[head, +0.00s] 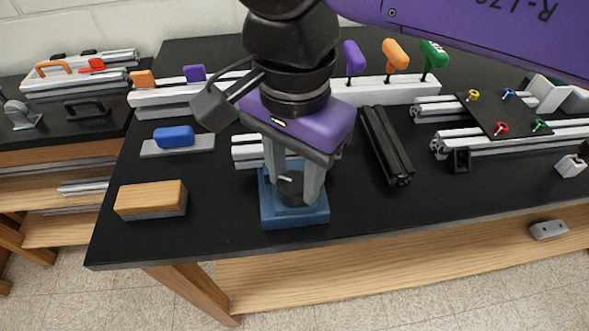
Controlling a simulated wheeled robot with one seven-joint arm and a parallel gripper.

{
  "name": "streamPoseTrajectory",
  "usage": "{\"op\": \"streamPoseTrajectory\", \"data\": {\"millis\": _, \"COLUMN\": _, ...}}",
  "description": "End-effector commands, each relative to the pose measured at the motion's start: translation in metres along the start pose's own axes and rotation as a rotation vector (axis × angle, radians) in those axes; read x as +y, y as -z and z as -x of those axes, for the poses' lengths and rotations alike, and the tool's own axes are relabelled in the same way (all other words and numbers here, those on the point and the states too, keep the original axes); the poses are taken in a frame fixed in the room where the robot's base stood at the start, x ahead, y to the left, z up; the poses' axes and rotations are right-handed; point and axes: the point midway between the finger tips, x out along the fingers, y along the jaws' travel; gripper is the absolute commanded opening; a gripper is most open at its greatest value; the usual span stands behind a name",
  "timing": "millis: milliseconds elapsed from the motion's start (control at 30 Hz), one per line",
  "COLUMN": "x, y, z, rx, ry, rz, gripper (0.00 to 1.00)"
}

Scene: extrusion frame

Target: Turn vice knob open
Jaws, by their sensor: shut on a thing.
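The vice (279,217) is a blue block standing near the front edge of the black table. Its knob (290,190) is a dark round piece with a light pointer mark on top. My gripper (295,197) points down from above, with one grey finger on each side of the knob, and is shut on it. The back of the vice is partly hidden behind the fingers and the purple gripper body.
A wooden block (150,198) and a blue-handled piece (173,137) lie left of the vice. A black extrusion (386,145) lies close on the right. Coloured-handled tools (395,55) stand behind.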

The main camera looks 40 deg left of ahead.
Motion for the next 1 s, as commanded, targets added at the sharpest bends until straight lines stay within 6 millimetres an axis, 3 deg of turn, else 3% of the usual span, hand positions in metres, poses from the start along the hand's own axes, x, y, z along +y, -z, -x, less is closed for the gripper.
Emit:
{"op": "streamPoseTrajectory", "data": {"millis": 500, "x": -0.0012, "y": -0.0002, "z": 0.0020, "rx": 0.001, "ry": 0.004, "rz": 0.415, "gripper": 0.00}}
{"op": "streamPoseTrajectory", "data": {"millis": 1000, "x": -0.0011, "y": -0.0001, "z": 0.0017, "rx": 0.002, "ry": 0.003, "rz": 0.548, "gripper": 0.00}}
